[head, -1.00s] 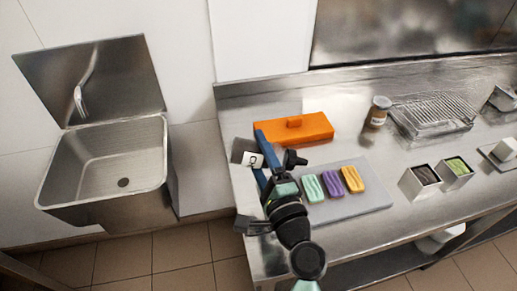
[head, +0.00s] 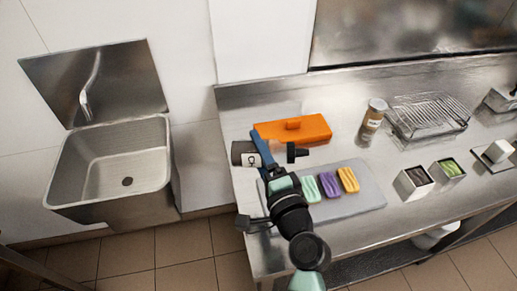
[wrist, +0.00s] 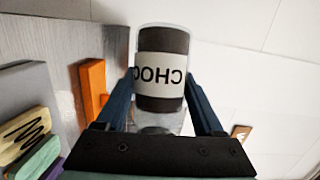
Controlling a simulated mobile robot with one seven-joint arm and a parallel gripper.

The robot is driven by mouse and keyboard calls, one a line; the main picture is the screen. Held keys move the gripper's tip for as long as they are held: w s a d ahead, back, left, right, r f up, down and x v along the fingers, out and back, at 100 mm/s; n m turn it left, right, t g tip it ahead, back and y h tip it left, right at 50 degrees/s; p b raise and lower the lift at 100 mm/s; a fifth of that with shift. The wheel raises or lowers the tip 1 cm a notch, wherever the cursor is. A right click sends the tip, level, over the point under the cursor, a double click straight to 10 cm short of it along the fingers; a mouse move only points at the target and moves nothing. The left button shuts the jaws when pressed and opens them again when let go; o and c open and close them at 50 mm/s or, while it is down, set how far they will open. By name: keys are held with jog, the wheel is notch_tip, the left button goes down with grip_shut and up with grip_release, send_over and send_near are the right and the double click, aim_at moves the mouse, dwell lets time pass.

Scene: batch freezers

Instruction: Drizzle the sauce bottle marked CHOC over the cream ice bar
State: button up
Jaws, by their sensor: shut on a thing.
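My gripper (head: 268,163) is shut on the sauce bottle marked CHOC (head: 243,153), a dark bottle with a white label and black nozzle. In the head view the bottle lies about level above the tray's back left corner, nozzle to the right. In the wrist view the bottle (wrist: 162,45) sits between the two blue fingers (wrist: 162,100), and the label shows upside down. The cream ice bar (wrist: 25,136) shows at the wrist view's left edge with a dark zigzag line on top. In the head view my arm hides it.
Mint (head: 311,189), purple (head: 329,184) and yellow (head: 348,180) bars lie on the grey tray (head: 362,198). An orange box (head: 305,130) stands behind. Another bottle (head: 373,118), a wire rack (head: 428,117) and two metal tubs (head: 413,182) (head: 447,169) stand to the right.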

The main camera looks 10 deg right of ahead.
jog(key=shift+r, duration=0.1)
jog(key=shift+r+n+p, duration=0.4)
jog(key=shift+p, duration=0.35)
jog(key=shift+r+n+g+h+p, duration=0.3)
jog(key=shift+r+n+g+p, duration=0.65)
jog(key=shift+p, duration=1.15)
jog(key=shift+r+n, duration=0.15)
jog(key=shift+n, duration=0.4)
jog(key=shift+p, duration=0.3)
jog(key=shift+r+n+p, duration=0.25)
jog(key=shift+n+p, duration=0.05)
jog(key=shift+p, duration=0.2)
jog(key=shift+r+n+g+h+p, duration=0.45)
jog(key=shift+r+n+h+p, duration=0.65)
jog(key=shift+p, duration=1.15)
jog(key=shift+f+n+y+p, duration=0.1)
jog(key=shift+n+y+p, duration=0.2)
jog(key=shift+n+p, duration=0.1)
